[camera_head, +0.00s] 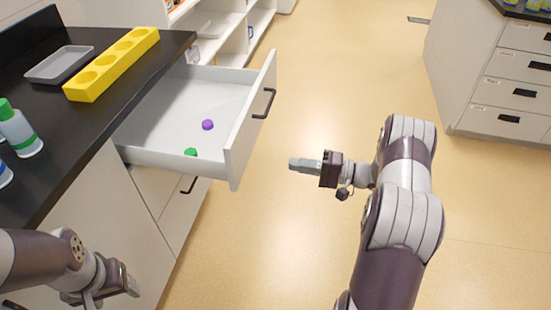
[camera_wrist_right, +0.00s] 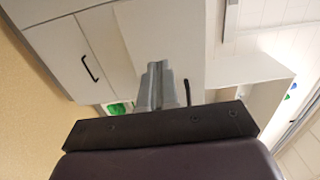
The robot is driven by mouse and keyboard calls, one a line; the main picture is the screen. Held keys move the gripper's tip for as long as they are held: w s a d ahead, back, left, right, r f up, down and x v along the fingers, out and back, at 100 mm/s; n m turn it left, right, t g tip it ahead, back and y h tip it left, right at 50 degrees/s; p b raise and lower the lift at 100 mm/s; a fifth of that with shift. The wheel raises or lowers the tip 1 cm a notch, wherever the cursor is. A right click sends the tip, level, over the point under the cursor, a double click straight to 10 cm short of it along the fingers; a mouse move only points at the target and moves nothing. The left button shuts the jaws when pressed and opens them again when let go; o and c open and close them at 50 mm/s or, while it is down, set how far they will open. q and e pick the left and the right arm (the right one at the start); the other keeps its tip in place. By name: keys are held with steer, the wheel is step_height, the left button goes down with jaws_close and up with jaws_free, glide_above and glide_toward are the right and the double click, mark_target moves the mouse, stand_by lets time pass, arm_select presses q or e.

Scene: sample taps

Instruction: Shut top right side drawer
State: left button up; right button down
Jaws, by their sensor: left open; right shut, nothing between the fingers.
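The top drawer (camera_head: 236,150) is pulled far out of the cabinet at the left. Its white front has a dark handle (camera_head: 264,103). Inside lie a purple cap (camera_head: 208,125) and a green cap (camera_head: 191,152). My right gripper (camera_head: 293,164) is shut and empty, in the air to the right of the drawer front and apart from it. Its shut fingers also show in the right wrist view (camera_wrist_right: 156,84), before white panels, with a dark handle partly hidden beside them. My left gripper (camera_head: 130,286) is low at the left, below the counter edge; it is open and partly hidden.
The black counter (camera_head: 95,118) holds a yellow rack (camera_head: 113,64), a grey tray (camera_head: 59,64) and a bottle with a green cap (camera_head: 18,130). Lower drawers sit beneath the open one. Another drawer cabinet (camera_head: 490,75) stands at the far right. The floor between is clear.

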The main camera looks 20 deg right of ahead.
mark_target(241, 156)
steer(key=b+x, duration=0.1)
steer(key=x, duration=1)
steer(key=shift+w+a, duration=0.2)
arm_select(q)
steer(key=shift+w+a+f, duration=0.1)
steer(key=shift+f, duration=0.6)
arm_select(e)
steer(key=shift+w+a, duration=0.35)
steer(key=shift+a, duration=0.1)
